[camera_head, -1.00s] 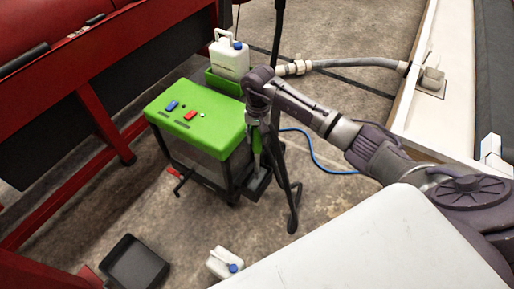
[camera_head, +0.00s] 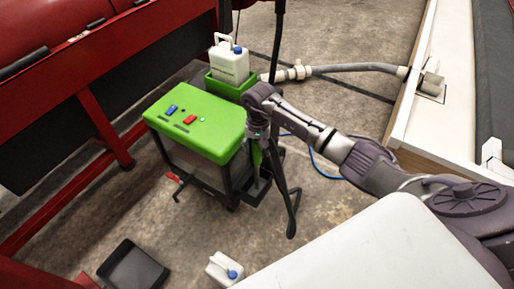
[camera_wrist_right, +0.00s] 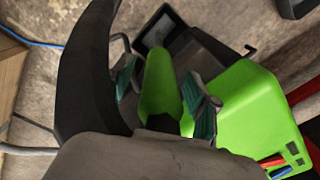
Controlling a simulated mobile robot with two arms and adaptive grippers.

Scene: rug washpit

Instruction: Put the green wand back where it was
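The green wand (camera_wrist_right: 160,85) lies lengthwise between the two teal-padded fingers of my right gripper (camera_wrist_right: 165,88) in the wrist view. The fingers are spread, with narrow gaps seeming to show beside the wand. In the head view a green strip of the wand (camera_head: 256,154) shows just below my right gripper (camera_head: 259,136), beside the green-topped cart (camera_head: 205,135). Its lower part runs down toward a black holder (camera_head: 254,190) on the cart's side; whether it is seated there is unclear. My left gripper is out of view.
A white jug (camera_head: 229,66) stands in a green bin behind the cart. Another white jug (camera_head: 222,268) and a black tray (camera_head: 133,268) are on the floor. A black pole (camera_head: 284,180) stands close beside my right gripper. A grey hose (camera_head: 350,69) runs behind.

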